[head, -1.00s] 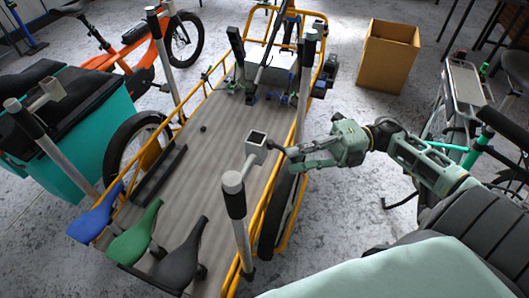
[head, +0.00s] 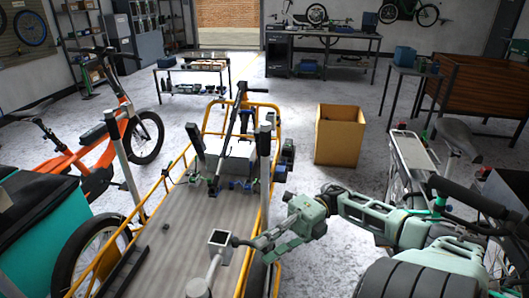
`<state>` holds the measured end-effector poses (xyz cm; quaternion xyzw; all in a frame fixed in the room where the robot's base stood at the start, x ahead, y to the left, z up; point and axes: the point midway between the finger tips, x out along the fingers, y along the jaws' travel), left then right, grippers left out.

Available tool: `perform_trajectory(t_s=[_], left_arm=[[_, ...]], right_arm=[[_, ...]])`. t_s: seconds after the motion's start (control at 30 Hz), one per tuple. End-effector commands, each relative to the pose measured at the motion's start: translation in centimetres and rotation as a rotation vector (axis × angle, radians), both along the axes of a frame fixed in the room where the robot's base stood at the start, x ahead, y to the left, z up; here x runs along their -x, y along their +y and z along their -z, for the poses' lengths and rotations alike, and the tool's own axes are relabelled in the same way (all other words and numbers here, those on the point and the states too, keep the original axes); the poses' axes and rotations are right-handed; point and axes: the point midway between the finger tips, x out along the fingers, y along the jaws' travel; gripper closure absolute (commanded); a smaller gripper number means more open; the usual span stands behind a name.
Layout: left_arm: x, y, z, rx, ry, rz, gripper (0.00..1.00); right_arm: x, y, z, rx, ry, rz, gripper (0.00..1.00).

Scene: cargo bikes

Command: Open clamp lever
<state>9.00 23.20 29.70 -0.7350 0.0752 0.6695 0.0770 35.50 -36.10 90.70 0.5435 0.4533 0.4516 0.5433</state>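A silver post stands at the near right side of the cargo bike's deck (head: 180,225), cut off at the bottom of the head view. It carries a square-ended clamp head (head: 219,239) with a dark open face. My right gripper (head: 240,242) reaches in from the right, with its fingertips at the right side of this head. I cannot tell whether they touch it or are shut on a small lever there. No clamp lever shows clearly. My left gripper is not in view.
A frame with black and silver parts (head: 237,150) stands at the deck's far end. A cardboard box (head: 339,137) stands on the floor beyond my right arm. An orange bike (head: 85,150) and a teal box (head: 45,235) are at left. Another bike (head: 412,150) is at right.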

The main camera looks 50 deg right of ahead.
Motion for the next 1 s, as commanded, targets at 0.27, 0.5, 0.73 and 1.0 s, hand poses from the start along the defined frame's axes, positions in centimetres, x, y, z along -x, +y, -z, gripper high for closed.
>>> perform_trajectory(t_s=[0.27, 0.5, 0.73, 1.0], left_arm=[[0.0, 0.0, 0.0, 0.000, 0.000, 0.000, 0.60], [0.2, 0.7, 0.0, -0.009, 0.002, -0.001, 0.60], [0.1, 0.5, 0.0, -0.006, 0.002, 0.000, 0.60], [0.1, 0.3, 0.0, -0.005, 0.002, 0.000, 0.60]], right_arm=[[-0.1, -0.1, -0.2, -0.002, -0.003, 0.003, 0.71], [0.0, -0.2, 0.1, 0.001, 0.001, 0.002, 0.71], [0.4, -2.9, 0.0, 0.002, 0.000, 0.005, 0.71], [1.3, -7.9, -0.3, -0.001, -0.005, 0.007, 0.71]])
